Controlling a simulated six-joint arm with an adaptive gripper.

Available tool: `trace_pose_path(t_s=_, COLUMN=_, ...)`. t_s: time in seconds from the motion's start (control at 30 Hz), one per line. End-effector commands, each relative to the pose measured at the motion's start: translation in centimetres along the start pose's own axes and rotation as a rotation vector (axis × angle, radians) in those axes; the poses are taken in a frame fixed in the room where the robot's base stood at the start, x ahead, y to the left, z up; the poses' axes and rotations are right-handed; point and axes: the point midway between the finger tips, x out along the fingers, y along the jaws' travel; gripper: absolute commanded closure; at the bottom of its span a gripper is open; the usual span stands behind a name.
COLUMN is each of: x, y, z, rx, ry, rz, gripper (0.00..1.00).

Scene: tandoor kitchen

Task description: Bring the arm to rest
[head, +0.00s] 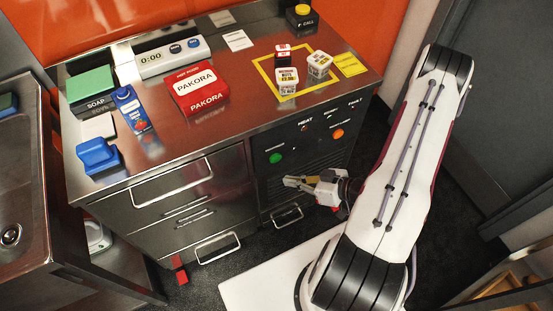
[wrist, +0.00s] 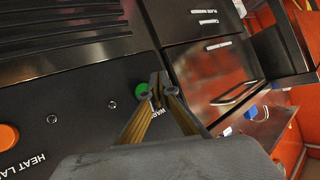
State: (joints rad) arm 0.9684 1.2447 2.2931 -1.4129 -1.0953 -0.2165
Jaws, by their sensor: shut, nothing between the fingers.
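My gripper (head: 292,182) is in front of the counter's dark control panel, below the counter top. Its brass-coloured fingers are shut and empty, pointing left in the head view. In the wrist view the closed fingertips (wrist: 157,90) appear over the panel, beside the green button (wrist: 141,89). I cannot tell whether they touch the panel. My white arm rises on the right of the head view and bends down to the gripper.
The panel has a green button (head: 275,158) and an orange one (head: 337,133). The steel counter (head: 225,130) holds a red pakora box (head: 199,91), a timer (head: 172,56), a blue carton (head: 131,108) and small tubs (head: 287,83). Drawers (head: 172,183) with protruding handles are left of the panel.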

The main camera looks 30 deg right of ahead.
Motion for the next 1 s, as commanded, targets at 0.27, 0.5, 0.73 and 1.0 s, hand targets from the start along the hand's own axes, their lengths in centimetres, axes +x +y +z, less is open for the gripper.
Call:
trace_pose_path(t_s=0.27, x=0.0, y=0.0, z=0.0, rx=0.0, ry=0.0, rz=0.0, gripper=1.0)
trace_pose_path(t_s=0.5, x=0.0, y=0.0, z=0.0, rx=0.0, ry=0.0, rz=0.0, gripper=1.0)
trace_pose_path(t_s=0.73, x=0.0, y=-0.2, z=1.0, rx=0.012, ry=-0.036, rz=-0.006, gripper=1.0)
trace_pose_path(t_s=1.0, x=-0.8, y=0.2, z=6.3, rx=0.092, ry=-0.237, rz=0.025, gripper=1.0)
